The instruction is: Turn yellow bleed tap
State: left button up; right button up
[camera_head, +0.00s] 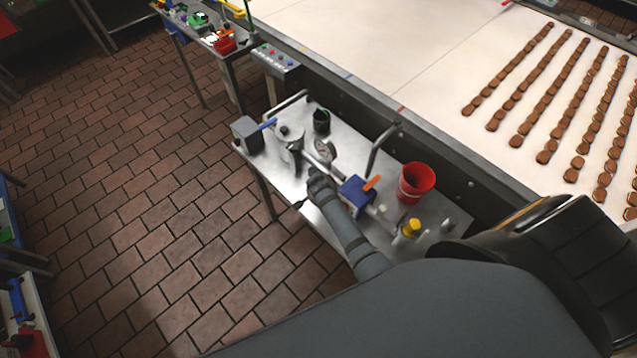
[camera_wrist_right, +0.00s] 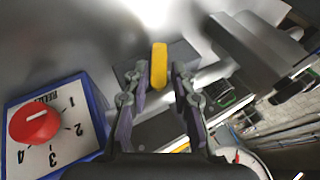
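The yellow tap handle (camera_wrist_right: 158,66) stands upright in the right wrist view, in front of a dark grey block. My right gripper (camera_wrist_right: 158,78) is open, with one finger on each side of the handle. A gap shows between the handle and each finger. In the head view my right gripper (camera_head: 314,174) is over the steel table, close to the pressure gauge, and the tap handle under it is hidden. My left gripper is not in view.
A blue box (camera_wrist_right: 92,108) with a red numbered dial (camera_wrist_right: 35,122) is left of the gripper. A biscuit conveyor (camera_head: 420,60) runs behind.

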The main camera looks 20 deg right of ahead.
jog(key=shift+r, duration=0.1)
grip_shut()
jog(key=shift+s, duration=0.1)
jog(key=t+b, duration=0.1)
jog(key=s+f+t+b, duration=0.1)
jog(key=b, duration=0.1)
jog(key=f+t+y+b, duration=0.1)
jog(key=b, duration=0.1)
jog(key=shift+s+d+m, duration=0.2)
jog(key=shift+d+m, duration=0.05)
jog(key=shift+m, duration=0.15)
jog(key=shift+r+t+b, duration=0.15)
jog(key=shift+t+b, duration=0.15)
jog(key=shift+b, duration=0.15)
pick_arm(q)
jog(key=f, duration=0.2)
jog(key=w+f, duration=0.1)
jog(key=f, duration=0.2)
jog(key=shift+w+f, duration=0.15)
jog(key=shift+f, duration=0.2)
pick_arm(e)
jog(key=shift+r, duration=0.2)
jog(key=shift+o, duration=2.3)
grip_release()
jog(key=shift+s+a+r, duration=0.1)
jog(key=shift+s, duration=0.05)
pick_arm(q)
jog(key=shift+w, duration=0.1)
